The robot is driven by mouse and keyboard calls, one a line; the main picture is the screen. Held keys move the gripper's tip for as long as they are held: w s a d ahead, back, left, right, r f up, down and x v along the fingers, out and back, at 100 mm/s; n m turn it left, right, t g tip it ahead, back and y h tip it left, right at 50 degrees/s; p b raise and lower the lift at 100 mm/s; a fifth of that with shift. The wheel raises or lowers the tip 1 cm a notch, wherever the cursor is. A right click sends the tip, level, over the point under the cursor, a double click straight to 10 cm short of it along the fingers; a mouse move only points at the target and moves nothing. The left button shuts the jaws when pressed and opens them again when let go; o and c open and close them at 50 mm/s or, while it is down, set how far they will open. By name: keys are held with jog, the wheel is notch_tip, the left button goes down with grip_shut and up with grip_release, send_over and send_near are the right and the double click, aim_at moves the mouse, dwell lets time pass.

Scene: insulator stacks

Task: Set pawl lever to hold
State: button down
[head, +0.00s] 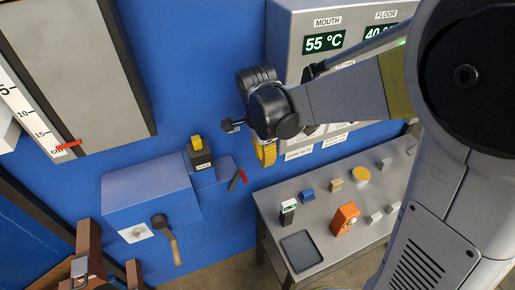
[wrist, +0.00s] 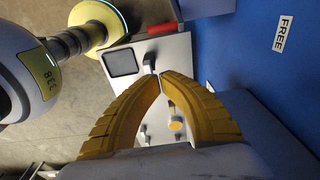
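The pawl lever (head: 238,180) appears to be the short red-handled lever on the right side of the blue winch housing (head: 150,193), tilted. In the wrist view its red grip (wrist: 160,28) shows near the top, by the table edge. A white FREE label (wrist: 283,33) is on the blue surface in the wrist view. A HOLD label is not legible. My gripper (head: 267,163) has yellow fingers and is above and right of the lever, apart from it. In the wrist view the fingertips (wrist: 158,74) meet in an arch, with nothing visible between them.
A grey table (head: 262,205) at lower right bears a dark tray (head: 301,251), an orange device (head: 345,219) and several small blocks. A crank handle (head: 168,238) hangs from the housing front. A grey display panel (head: 292,45) is on the blue wall behind my arm.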

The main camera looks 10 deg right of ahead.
notch_tip(320, 180, down, 8)
jog(key=b, duration=0.2)
jog(key=a, duration=0.1)
jog(key=a+r, duration=0.1)
jog(key=a, duration=0.1)
jog(key=shift+s+r+p, duration=0.3)
jog(key=shift+r+p, duration=0.05)
jog(key=shift+p, duration=0.05)
jog(key=shift+w+a, duration=0.1)
